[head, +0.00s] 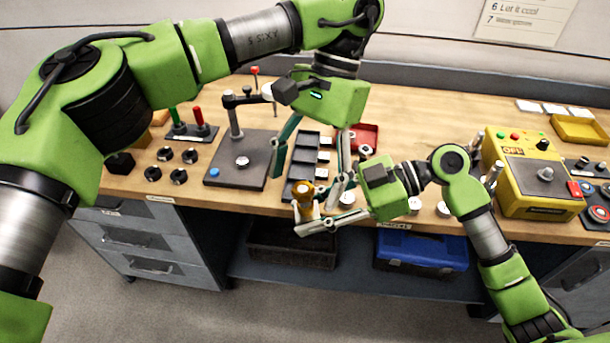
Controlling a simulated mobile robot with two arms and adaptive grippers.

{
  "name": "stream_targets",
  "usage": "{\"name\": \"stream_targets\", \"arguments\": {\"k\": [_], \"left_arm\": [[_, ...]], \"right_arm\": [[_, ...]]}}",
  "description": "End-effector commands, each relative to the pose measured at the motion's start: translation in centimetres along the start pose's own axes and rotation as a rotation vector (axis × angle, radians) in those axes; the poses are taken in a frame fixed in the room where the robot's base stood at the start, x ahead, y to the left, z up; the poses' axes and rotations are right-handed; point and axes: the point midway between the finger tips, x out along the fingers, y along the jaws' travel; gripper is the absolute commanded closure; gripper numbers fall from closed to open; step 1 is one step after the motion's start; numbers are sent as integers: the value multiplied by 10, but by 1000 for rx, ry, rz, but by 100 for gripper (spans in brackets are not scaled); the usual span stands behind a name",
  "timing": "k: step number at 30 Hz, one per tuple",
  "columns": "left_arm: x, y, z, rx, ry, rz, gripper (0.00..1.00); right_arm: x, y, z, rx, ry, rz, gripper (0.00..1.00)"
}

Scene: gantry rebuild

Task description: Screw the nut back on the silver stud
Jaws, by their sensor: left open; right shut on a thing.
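My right gripper (318,209) reaches in from the right and is shut on a brass-coloured piece (303,191) with a pale lower part, held at the bench's front edge. My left gripper (312,180) is above it, pointing down, with its fingers spread open and nothing seen between them. The brass-coloured piece is just below the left gripper's fingertips; I cannot tell whether they touch. A small silver round part (242,161) sits on a dark plate (222,178) at left; I cannot tell whether it is the silver stud. No nut can be made out for certain.
Several dark knob-like parts (178,176) stand on the wooden bench (420,105) at left. A post with a side arm (235,120) rises from the dark plate. A dark compartment tray (297,170) lies behind the grippers. A yellow control box (530,190) stands at right.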

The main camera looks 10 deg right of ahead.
Motion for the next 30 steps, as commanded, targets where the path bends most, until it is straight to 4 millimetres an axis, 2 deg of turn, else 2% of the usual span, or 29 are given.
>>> {"name": "stream_targets", "arguments": {"k": [9, 30], "left_arm": [[0, -1, 0, -383, -23, 215, 31], [0, -1, 1, -1137, -65, 624, 31]], "right_arm": [[0, 0, -2, -2, 3, 0, 100], [0, 0, -2, -2, 3, 0, 100]]}}
